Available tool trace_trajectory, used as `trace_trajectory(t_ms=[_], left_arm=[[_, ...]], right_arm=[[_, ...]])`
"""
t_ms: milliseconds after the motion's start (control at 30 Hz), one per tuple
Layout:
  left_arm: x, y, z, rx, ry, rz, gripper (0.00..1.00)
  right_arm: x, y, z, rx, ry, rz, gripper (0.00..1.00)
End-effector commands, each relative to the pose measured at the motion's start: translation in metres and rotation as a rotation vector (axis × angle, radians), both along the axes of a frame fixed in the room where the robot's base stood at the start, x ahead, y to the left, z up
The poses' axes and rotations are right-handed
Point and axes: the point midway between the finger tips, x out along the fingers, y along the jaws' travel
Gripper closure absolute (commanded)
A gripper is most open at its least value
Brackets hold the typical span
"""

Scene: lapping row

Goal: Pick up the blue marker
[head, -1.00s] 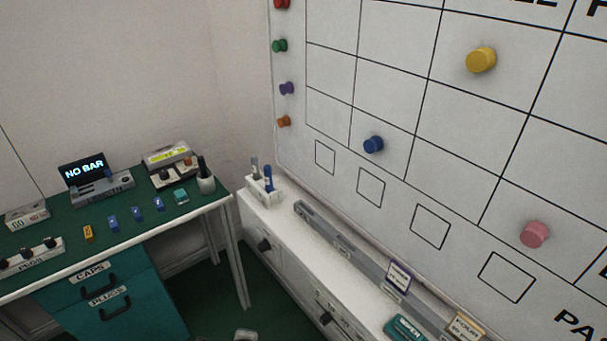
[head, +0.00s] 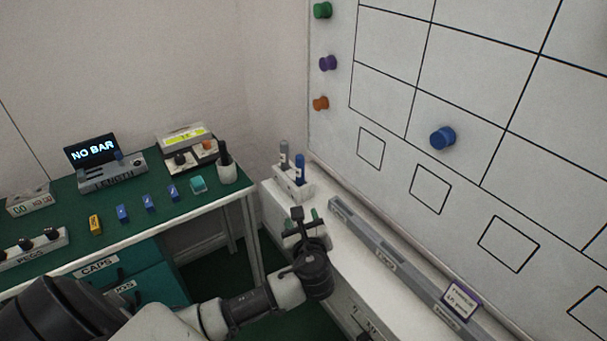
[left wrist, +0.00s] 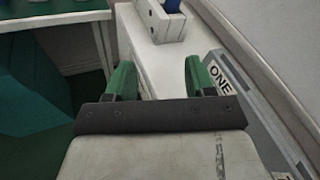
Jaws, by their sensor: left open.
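The blue marker (head: 299,168) stands upright in a small white holder (head: 293,187) at the far left end of the white cabinet top, with a grey marker (head: 284,153) beside it. In the left wrist view the holder (left wrist: 158,22) is at the top, with only the marker's blue lower part (left wrist: 172,5) showing. My left gripper (head: 302,220) is just in front of the holder, apart from it. Its green-padded fingers (left wrist: 156,78) are spread with nothing between them. My right gripper is not in view.
A grey rail (head: 385,258) runs along the cabinet top, right of the gripper, carrying a small card (head: 460,299). The whiteboard (head: 385,85) rises behind it. A green-topped bench (head: 125,235) with blue blocks and a dark-topped cup (head: 227,168) stands left.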

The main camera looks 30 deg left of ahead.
Motion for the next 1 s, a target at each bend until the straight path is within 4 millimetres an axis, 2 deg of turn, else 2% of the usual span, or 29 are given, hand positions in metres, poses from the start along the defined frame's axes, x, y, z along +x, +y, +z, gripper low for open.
trace_trajectory(t_ms=[100, 300, 600, 833, 1000], left_arm=[[0.014, 0.005, 0.015, 0.158, 0.016, -0.021, 0.46], [0.03, 0.012, 0.033, 0.353, 0.043, -0.035, 0.46], [0.063, 0.04, 0.035, 0.37, 0.046, -0.035, 0.46], [0.077, 0.052, 0.035, 0.367, 0.046, -0.035, 0.46], [0.095, 0.071, 0.036, 0.367, 0.045, -0.033, 0.46]], right_arm=[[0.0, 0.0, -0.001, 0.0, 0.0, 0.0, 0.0], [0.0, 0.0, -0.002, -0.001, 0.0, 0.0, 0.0], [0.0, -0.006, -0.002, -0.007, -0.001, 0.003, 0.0], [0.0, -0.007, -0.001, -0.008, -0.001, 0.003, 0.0], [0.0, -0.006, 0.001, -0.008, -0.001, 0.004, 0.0]])
